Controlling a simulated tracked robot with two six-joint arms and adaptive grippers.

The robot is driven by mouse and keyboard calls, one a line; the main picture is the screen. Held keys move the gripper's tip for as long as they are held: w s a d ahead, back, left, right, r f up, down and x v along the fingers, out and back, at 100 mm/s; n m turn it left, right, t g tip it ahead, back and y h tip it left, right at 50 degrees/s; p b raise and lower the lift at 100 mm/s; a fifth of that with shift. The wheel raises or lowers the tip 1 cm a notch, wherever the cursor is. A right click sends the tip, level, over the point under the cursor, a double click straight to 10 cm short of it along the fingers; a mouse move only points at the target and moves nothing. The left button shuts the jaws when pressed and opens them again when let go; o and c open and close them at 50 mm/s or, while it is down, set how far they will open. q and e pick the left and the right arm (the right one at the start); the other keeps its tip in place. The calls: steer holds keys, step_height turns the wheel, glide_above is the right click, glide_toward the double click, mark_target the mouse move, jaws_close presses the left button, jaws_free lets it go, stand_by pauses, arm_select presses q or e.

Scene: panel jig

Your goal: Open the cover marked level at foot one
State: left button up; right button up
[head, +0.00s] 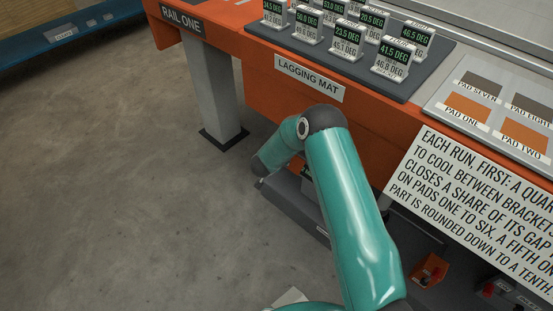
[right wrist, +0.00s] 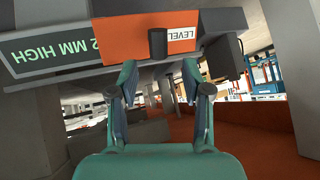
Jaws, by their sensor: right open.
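The orange cover marked LEVEL (right wrist: 150,36) fills the upper middle of the right wrist view, upside down. A dark cylindrical knob (right wrist: 157,43) sticks out from it beside the white label. My right gripper (right wrist: 160,80) is open and empty, its two fingers apart just below the cover in the picture. I cannot tell whether either finger touches it. The cover looks shut. In the head view my teal arm reaches down beside the bench, and its gripper is mostly hidden. The left gripper does not show.
A display reading "2 MM HIGH" (right wrist: 50,52) sits beside the cover. The orange bench rail (head: 255,85) and its grey leg (head: 213,95) stand near my arm. A dark low base (head: 290,208) lies beneath. The concrete floor at left is clear.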

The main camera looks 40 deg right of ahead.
steer(key=v, duration=0.5)
steer(key=shift+s+a+r, duration=0.2)
steer(key=shift+r, duration=0.05)
steer(key=s+a+f+n+y, duration=0.3)
steer(key=s+a+f+n, duration=0.15)
steer(key=a, duration=0.45)
steer(key=s+a+f+n+y, duration=0.3)
steer(key=s+a+n, duration=0.15)
steer(key=a, duration=0.35)
steer(key=s+a+n+g+y, duration=0.25)
steer(key=s+a, duration=0.35)
steer(key=s, duration=0.3)
steer(key=s+a+n+g+y, duration=0.1)
steer(key=s+a+g+y, duration=0.15)
steer(key=s+a, duration=0.4)
step_height(320, 180, up, 31)
steer(key=s+d+p, duration=0.1)
steer(key=p, duration=3)
steer(key=shift+s+f+y, duration=0.2)
steer(key=shift+s+y, duration=0.1)
steer(key=shift+f, duration=0.1)
steer(key=shift+c, duration=0.7)
steer(key=shift+d, duration=0.1)
